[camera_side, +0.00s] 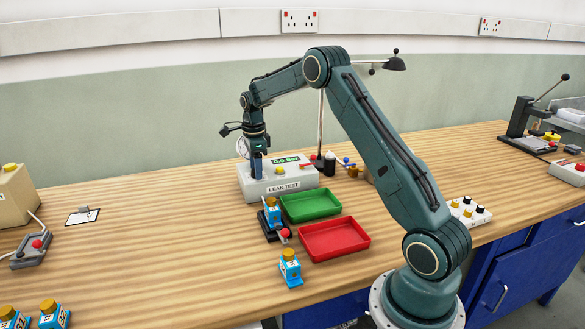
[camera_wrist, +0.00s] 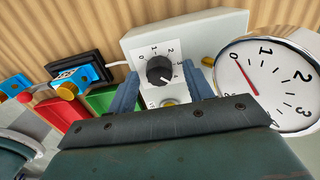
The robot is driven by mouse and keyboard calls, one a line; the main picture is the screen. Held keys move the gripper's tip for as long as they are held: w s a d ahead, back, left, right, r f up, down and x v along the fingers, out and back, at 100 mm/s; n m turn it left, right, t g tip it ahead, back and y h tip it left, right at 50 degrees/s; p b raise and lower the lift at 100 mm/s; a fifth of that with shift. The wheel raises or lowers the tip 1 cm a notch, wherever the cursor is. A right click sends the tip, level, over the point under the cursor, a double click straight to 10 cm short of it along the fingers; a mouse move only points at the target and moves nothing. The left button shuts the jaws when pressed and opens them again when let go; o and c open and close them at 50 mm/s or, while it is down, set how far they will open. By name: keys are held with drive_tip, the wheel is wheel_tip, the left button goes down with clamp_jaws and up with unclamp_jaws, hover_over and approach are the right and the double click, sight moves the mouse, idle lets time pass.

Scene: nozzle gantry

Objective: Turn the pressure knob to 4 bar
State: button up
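The black pressure knob (camera_wrist: 159,70) sits on a white dial plate marked 0 to 4 on the grey leak-test box (camera_wrist: 220,35). A pale pointer mark on the knob appears to face the lower right, near the 4; it is small. The box also shows in the side view (camera_side: 300,181), its green display (camera_side: 286,160) reading about 0.0 bar. The round gauge (camera_wrist: 275,75) has its red needle near 0. My gripper (camera_wrist: 163,88) is open, its blue fingers to the left and right of the knob with visible gaps. In the side view my gripper (camera_side: 257,167) hides the knob.
A yellow button (camera_wrist: 170,102) lies just below the knob. Green (camera_side: 310,205) and red (camera_side: 334,238) trays stand in front of the box. A blue valve (camera_side: 273,211) sits in a black fixture left of them.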

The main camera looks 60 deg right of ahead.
drive_tip(key=shift+r, duration=0.1)
wheel_tip(320, 180, up, 14)
idle(0.8)
drive_tip(key=shift+a, duration=0.1)
